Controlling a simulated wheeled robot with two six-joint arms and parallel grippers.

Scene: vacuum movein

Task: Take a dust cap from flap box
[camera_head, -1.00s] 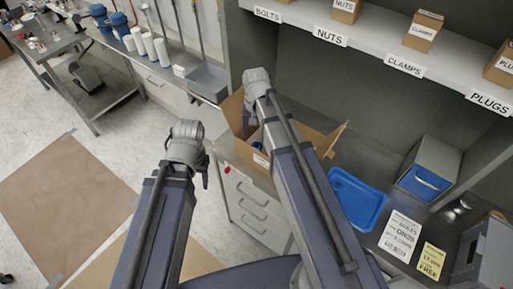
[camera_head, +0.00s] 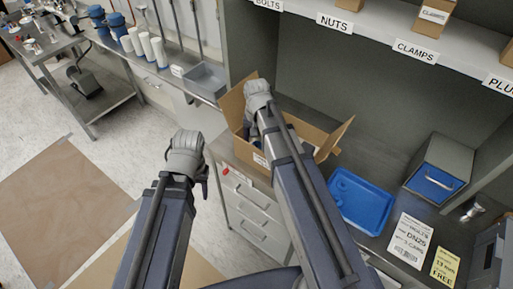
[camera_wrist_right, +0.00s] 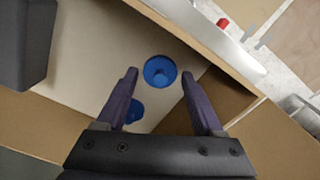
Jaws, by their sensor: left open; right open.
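The cardboard flap box (camera_head: 231,104) stands open on the counter, its flaps folded outward. My right arm reaches over it, and my right gripper (camera_wrist_right: 159,76) is open and points down into the box. A blue round dust cap (camera_wrist_right: 160,71) lies on the box floor, in line with the gap between its fingertips; whether they touch it I cannot tell. A second blue cap (camera_wrist_right: 136,112) is partly hidden behind the left finger. My left gripper (camera_head: 203,179) is empty and off to the left of the box, in front of the drawers.
A blue tray (camera_head: 360,200) lies right of the box. A grey bin with a blue front (camera_head: 434,184) and printed cards (camera_head: 409,240) lie further right. A labelled shelf (camera_head: 372,38) hangs above the counter. Floor on the left is open.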

